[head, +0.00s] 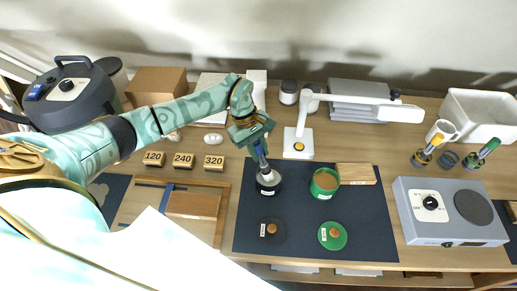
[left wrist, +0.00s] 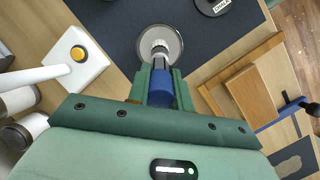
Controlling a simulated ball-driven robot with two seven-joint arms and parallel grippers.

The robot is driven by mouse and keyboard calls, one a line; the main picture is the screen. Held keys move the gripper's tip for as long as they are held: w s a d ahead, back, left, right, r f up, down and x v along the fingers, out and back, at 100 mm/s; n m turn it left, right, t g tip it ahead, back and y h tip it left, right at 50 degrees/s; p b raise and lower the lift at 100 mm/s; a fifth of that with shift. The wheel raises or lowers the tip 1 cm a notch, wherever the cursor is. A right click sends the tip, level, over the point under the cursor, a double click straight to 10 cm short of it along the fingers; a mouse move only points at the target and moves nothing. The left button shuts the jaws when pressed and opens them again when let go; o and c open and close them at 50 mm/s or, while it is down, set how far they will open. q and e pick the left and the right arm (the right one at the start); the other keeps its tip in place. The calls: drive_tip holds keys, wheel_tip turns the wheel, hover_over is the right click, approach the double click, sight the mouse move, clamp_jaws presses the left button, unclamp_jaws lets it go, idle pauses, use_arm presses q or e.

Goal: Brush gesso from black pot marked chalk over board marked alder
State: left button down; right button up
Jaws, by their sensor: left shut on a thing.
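My left gripper (head: 260,143) is shut on the blue handle of a brush (left wrist: 160,88), pointing down. It is above the black pot (head: 268,187), with the brush tip over or in the pot mouth; I cannot tell how deep. In the left wrist view, the left gripper (left wrist: 160,84) holds the brush over pale gesso in the black pot (left wrist: 176,38). The black lid (head: 271,231) lies in front of the pot. A pale board (head: 357,174) lies at the mat's back edge, and a browner board (head: 193,205) lies at left. I cannot read alder on either. My right gripper is out of view.
A green pot (head: 325,186) and its green lid (head: 333,236) share the dark mat (head: 370,225). A white arm lamp (head: 299,143) stands behind. A hotplate (head: 450,211) is at right. The mat's right front is clear.

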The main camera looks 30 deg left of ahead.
use_arm(q)
drive_tip(key=shift+r+p, duration=2.15)
drive_tip(key=shift+r, duration=1.3)
